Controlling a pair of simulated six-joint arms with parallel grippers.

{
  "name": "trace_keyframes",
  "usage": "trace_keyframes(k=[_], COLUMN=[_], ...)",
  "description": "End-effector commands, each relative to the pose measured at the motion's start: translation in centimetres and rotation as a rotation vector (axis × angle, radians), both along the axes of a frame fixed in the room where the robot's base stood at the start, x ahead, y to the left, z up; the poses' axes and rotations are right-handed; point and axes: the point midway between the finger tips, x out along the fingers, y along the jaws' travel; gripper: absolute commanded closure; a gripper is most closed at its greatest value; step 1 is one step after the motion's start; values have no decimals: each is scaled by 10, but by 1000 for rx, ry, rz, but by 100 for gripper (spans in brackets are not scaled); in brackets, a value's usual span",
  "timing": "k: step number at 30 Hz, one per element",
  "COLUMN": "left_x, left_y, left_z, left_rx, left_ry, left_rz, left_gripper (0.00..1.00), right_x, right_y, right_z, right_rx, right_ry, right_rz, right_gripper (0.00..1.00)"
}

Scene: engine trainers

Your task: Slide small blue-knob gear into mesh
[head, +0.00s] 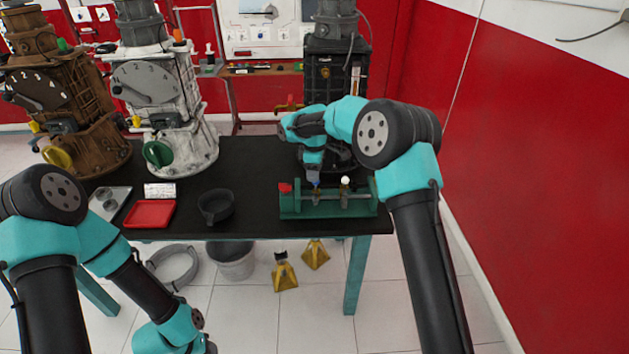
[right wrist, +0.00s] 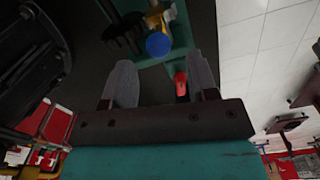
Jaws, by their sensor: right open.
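The green gear fixture (head: 328,211) stands at the front right of the black table, with a red knob (head: 285,187) at its left end. The small blue knob (head: 314,178) is on the fixture, just under my right gripper (head: 312,170). In the right wrist view the gripper (right wrist: 162,66) is open, and the blue knob (right wrist: 158,45) appears between and beyond its fingertips, apart from them. The red knob (right wrist: 180,78) shows near the right finger. A dark toothed shape (right wrist: 124,32) lies left of the blue knob; the gear's mesh is unclear. My left gripper is outside the head view.
A white-topped post (head: 345,182) stands on the fixture right of the blue knob. A dark engine (head: 325,70) rises behind my right arm. A black cup (head: 215,207) and a red tray (head: 150,213) sit to the left. The table between cup and fixture is clear.

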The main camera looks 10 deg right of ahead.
Motion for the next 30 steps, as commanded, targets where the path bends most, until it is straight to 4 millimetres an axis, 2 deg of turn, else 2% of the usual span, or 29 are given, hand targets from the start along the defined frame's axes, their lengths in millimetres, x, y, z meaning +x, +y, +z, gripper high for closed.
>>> trace_keyframes(k=[6,15,21,30], left_x=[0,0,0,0], left_y=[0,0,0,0], left_z=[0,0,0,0], left_rx=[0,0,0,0], left_ry=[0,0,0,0], left_rz=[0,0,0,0], left_gripper=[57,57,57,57], right_x=[1,1,0,0], right_y=[0,1,1,1], right_z=[44,97,113,114], right_rx=[0,1,0,0], right_ry=[-3,-3,0,0], right_rz=[1,1,2,1], right_gripper=[47,47,47,47])
